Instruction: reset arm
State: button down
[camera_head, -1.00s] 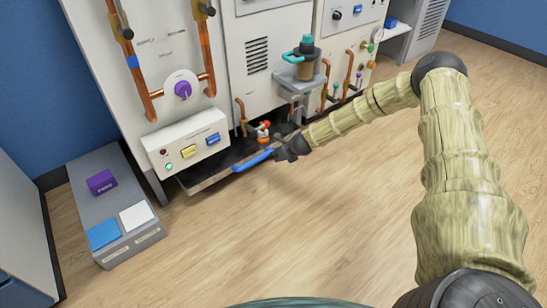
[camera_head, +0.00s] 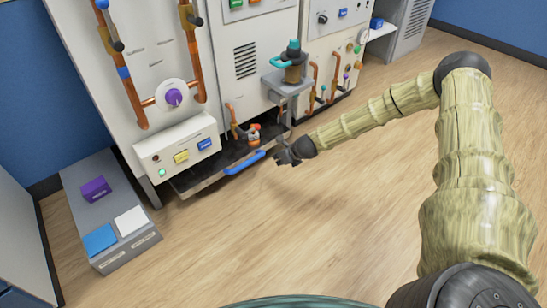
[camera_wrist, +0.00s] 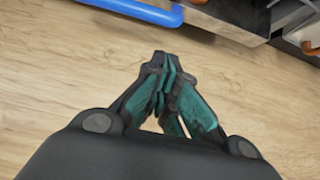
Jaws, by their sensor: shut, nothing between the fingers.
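My gripper (camera_head: 283,157) is at the end of my outstretched arm, in front of the machine's low open tray and just right of its blue handle (camera_head: 245,163). In the wrist view my gripper (camera_wrist: 165,75) has its teal-padded fingers together, with nothing between them, over bare wooden floor. The blue handle (camera_wrist: 140,10) crosses the top left of that view, apart from the fingers.
The dark tray (camera_head: 195,179) holds a small orange and white item (camera_head: 254,134). The wooden floor (camera_head: 300,235) in front is clear.

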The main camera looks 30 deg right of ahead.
jog(key=shift+p+v, duration=0.7)
jog(key=shift+v, duration=1.55)
jog(key=s+a+f+n+g, duration=0.2)
jog(key=s+a+f+n, duration=0.3)
jog(key=s+a+n, duration=0.4)
jog(key=s+a+f+n+g, duration=0.2)
jog(key=s+a+f+n, duration=0.3)
jog(key=s+a, duration=0.6)
jog(key=s+d+r+n+g+h, duration=0.2)
jog(key=s+n+g, duration=0.2)
jog(key=s+n, duration=1.75)
jog(key=s+r+m+p, duration=0.1)
jog(key=s+r+p, duration=0.1)
jog(key=r+p, duration=1.7)
jog(key=s+r+m+p, duration=0.1)
jog(key=r+m+p, duration=0.1)
jog(key=r+p, duration=1.7)
jog(key=shift+s+r, duration=0.15)
jog(key=shift+s, duration=0.2)
jog(key=shift+a, duration=0.15)
